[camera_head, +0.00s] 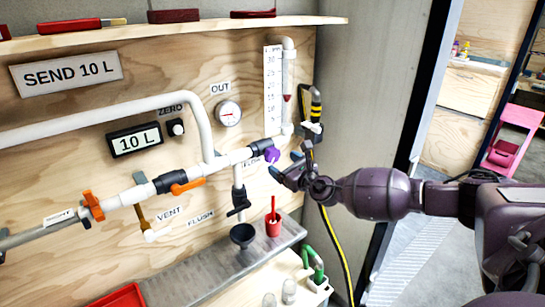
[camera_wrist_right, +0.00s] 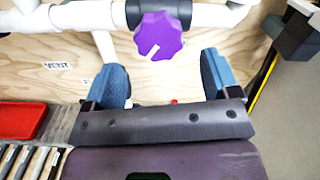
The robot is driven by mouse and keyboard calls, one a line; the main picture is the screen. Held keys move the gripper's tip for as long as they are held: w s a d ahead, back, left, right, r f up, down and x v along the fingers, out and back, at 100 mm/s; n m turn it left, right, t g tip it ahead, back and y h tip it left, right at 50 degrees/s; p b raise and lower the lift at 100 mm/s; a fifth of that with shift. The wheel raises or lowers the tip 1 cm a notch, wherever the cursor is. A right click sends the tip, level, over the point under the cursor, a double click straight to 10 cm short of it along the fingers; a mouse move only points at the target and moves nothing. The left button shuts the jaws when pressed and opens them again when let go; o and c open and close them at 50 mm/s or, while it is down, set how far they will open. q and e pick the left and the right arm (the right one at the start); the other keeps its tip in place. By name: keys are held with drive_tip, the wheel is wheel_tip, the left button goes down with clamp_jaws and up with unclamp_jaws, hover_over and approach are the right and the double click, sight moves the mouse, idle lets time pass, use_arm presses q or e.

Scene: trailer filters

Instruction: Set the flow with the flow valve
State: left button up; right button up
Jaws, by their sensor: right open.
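The flow valve is a purple lobed knob (camera_head: 271,155) with a white pointer mark, at the right end of the white pipe under the flow tube. It also shows in the right wrist view (camera_wrist_right: 158,36), top middle. The clear flow tube (camera_head: 288,75) stands above it with a small red float, beside a white scale (camera_head: 272,90). My right gripper (camera_head: 286,166) is just right of the knob. In the wrist view its blue-padded fingers (camera_wrist_right: 163,78) are apart, with nothing between them; the knob is beyond the tips. My left gripper is not in view.
Orange-handled valves (camera_head: 187,187) sit along the pipe to the left. A display (camera_head: 135,140) reads 10 L, with a round gauge (camera_head: 228,113) near it. A yellow-black hose hangs behind the gripper.

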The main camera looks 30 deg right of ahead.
sight(275, 158)
drive_tip(key=shift+w+a, duration=0.15)
drive_tip(key=shift+w, duration=1.35)
drive_tip(key=shift+w+a, duration=0.1)
drive_tip(key=shift+w, duration=1.4)
drive_tip(key=c, duration=0.9)
